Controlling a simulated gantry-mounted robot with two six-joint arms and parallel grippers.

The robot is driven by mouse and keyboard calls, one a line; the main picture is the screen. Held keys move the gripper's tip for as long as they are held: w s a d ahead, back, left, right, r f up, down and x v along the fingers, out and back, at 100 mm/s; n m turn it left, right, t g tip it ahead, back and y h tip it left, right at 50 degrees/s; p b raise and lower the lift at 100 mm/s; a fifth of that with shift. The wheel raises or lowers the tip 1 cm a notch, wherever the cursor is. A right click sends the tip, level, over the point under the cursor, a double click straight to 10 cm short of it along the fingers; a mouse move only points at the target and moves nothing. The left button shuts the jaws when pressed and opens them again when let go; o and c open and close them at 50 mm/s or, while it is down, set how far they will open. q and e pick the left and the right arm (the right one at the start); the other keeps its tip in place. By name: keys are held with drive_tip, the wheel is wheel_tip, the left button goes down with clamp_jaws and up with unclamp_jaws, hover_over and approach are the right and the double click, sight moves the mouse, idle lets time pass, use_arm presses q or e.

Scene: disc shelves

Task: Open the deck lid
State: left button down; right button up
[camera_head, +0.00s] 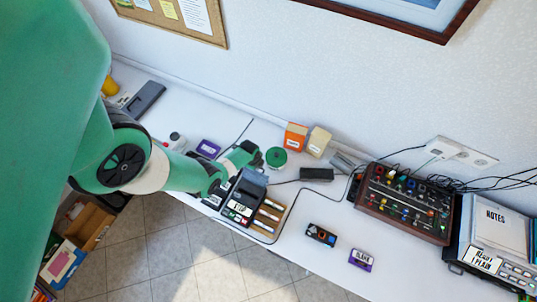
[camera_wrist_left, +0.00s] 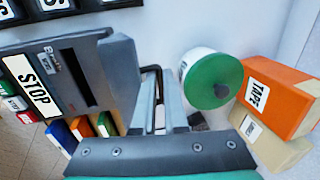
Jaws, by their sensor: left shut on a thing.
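The deck (camera_head: 238,207) is a dark box with a STOP label near the front edge of the white table. Its grey lid (camera_head: 255,178) is tilted up at the rear; in the left wrist view the lid (camera_wrist_left: 118,75) shows at left with a dark slot beside the STOP label. My left gripper (camera_head: 240,172) is at the lid's side. In the left wrist view its fingers (camera_wrist_left: 160,100) are closed around a dark edge at the lid's side. The finger contact is partly hidden in the head view. My right gripper is out of view.
A green-topped roll (camera_head: 276,157) and an orange TAPE box (camera_head: 295,136) stand behind the deck. Several cassettes stand in a rack (camera_head: 268,215) right of it. Cables cross the table towards a mixer (camera_head: 405,200).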

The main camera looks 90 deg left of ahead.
use_arm(q)
drive_tip(key=shift+w+a+r, duration=0.1)
drive_tip(key=shift+w+a, duration=0.4)
drive_tip(key=shift+a, duration=0.25)
drive_tip(key=c, duration=1)
unclamp_jaws()
drive_tip(key=shift+w+a+r, duration=0.1)
drive_tip(key=shift+w+a, duration=0.1)
drive_tip(key=shift+a, duration=0.1)
drive_tip(key=shift+o, duration=0.2)
drive_tip(key=shift+d+r, duration=0.1)
drive_tip(key=shift+r, duration=0.05)
wheel_tip(320, 180, up, 11)
drive_tip(key=s+d+p, duration=0.1)
drive_tip(key=d+p, duration=0.1)
drive_tip(key=p, duration=0.8)
drive_tip(key=shift+s+d, duration=0.15)
drive_tip(key=shift+s, duration=0.15)
drive_tip(key=shift+c, duration=0.2)
